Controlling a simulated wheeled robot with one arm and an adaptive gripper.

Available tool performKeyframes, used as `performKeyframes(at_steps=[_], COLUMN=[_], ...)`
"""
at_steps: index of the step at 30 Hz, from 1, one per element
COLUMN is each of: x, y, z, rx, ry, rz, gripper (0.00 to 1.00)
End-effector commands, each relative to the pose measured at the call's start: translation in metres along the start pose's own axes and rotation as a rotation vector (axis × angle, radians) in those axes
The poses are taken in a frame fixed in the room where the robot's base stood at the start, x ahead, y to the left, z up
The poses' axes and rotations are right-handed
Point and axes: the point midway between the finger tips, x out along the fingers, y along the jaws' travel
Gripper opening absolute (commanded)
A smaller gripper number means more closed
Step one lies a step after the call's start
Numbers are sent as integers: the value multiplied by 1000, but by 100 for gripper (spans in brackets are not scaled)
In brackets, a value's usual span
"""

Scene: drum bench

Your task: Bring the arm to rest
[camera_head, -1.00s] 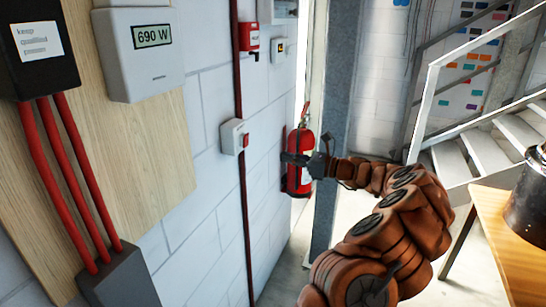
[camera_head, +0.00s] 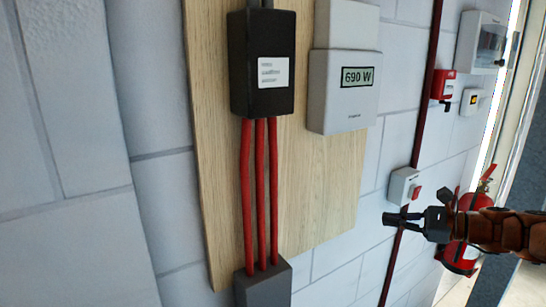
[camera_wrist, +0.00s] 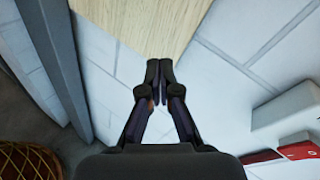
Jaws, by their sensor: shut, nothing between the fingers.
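My gripper (camera_head: 392,219) is at the right of the head view, in front of the white block wall and just below a small white switch box (camera_head: 404,187) with a red button. My arm reaches in from the right edge. In the wrist view my gripper (camera_wrist: 160,68) has its two dark fingers together with nothing between them. Beyond the fingertips lies the wooden board (camera_wrist: 140,22). I cannot tell how far the fingers are from the wall.
The wooden board (camera_head: 330,190) carries a black box (camera_head: 262,90) with red cables and a meter (camera_head: 345,100) reading 690 W. A red fire extinguisher (camera_head: 470,225) stands partly behind my arm. A red call point (camera_head: 443,84) is on the wall. A woven basket (camera_wrist: 25,160) shows in the wrist view.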

Motion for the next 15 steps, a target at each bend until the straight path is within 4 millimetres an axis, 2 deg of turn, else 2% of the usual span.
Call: performKeyframes(at_steps=[1,3,6,10,15], x=[19,42,65,84,87], y=[20,51,95,155,229], z=[16,32,49,63,68], rx=[-64,-153,-280,-444,-656], ry=[15,40,75,118,174], rz=[71,168,303,476,697], gripper=[0,0,0,0,0])
